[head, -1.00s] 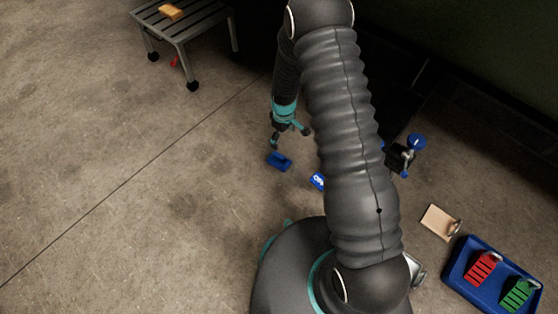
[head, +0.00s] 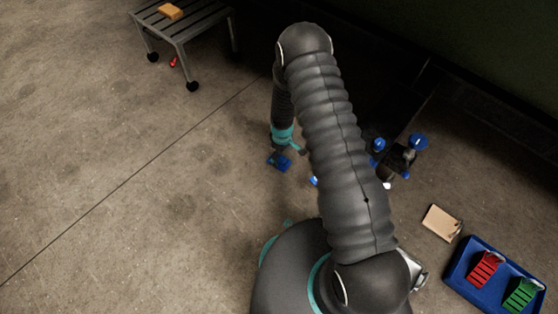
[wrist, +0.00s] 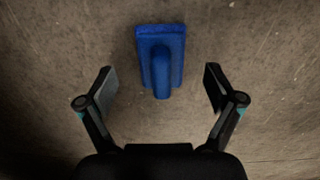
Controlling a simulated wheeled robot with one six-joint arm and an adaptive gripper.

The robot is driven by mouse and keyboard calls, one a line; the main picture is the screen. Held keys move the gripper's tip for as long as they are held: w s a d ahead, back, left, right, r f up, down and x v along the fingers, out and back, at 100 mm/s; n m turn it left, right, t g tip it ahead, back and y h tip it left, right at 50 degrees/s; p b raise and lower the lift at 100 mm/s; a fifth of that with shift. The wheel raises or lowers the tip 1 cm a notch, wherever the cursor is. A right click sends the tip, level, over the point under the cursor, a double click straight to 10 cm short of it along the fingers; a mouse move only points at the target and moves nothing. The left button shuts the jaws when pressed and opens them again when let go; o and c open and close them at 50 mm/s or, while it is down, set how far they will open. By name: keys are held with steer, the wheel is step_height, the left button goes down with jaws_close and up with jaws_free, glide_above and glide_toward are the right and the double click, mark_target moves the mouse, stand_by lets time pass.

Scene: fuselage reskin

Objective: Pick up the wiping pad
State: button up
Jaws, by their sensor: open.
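The wiping pad (wrist: 162,55) is a blue block with a raised rounded grip along its middle. It lies on the concrete floor. In the wrist view it sits at the upper middle, centred between my fingers but ahead of their tips. My gripper (wrist: 160,88) is open and empty, one finger to each side. In the head view the pad (head: 279,162) shows just below my gripper (head: 284,152), which partly covers it. The exact height gap between them is hard to tell.
A blue tray (head: 459,276) with red and green items is at lower right, beside a tan board (head: 441,222). Blue-capped items (head: 417,142) stand right of my arm.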

mark_target(281, 156)
step_height(281, 156, down, 4)
steer(key=shift+a+f, duration=0.1)
steer(key=shift+c, duration=0.3)
steer(key=c, duration=1.2)
step_height(281, 156, up, 10)
steer(key=shift+r+p, duration=0.1)
steer(key=shift+p, duration=0.3)
